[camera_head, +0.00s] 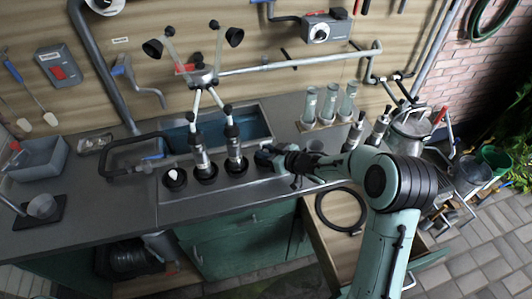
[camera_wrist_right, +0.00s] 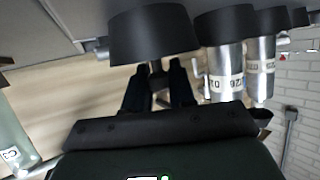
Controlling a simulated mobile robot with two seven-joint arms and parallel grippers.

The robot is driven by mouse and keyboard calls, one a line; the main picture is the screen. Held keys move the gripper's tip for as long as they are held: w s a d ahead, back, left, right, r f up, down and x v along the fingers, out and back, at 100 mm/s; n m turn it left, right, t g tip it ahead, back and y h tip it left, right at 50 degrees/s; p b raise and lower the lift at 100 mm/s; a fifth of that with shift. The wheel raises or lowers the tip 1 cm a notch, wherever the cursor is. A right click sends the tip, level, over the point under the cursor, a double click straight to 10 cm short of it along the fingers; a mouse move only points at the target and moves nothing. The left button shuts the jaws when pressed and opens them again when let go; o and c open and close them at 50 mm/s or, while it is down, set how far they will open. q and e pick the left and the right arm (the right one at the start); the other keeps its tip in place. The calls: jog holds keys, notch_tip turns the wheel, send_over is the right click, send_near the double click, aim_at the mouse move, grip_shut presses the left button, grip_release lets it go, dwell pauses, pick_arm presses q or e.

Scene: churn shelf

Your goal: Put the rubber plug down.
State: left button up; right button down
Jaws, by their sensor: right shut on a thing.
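My right gripper (camera_head: 278,158) reaches in from the right, low over the counter at the right end of a row of black round cups (camera_head: 205,176). It is shut on a small dark piece, which I take to be the rubber plug (camera_head: 263,157); the gripper hides most of it. In the right wrist view, the fingers (camera_wrist_right: 158,88) are close together at a wide black round body (camera_wrist_right: 154,38). Whether that body is the plug or a cup of the row, I cannot tell. My left gripper is not in view.
Steel milking cylinders (camera_head: 198,155) stand in black cups beside the gripper; they also show in the wrist view (camera_wrist_right: 224,70). Behind is a sink (camera_head: 255,128). Clear tubes (camera_head: 330,103) stand back right. A black hose ring (camera_head: 341,208) lies in the open drawer below.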

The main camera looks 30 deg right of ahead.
jog(key=shift+f, duration=0.2)
jog(key=c, duration=0.9)
grip_release()
jog(key=shift+c, duration=0.2)
jog(key=shift+r, duration=0.1)
jog(key=shift+r, duration=0.3)
jog(key=v, duration=1.2)
jog(key=shift+f, duration=0.2)
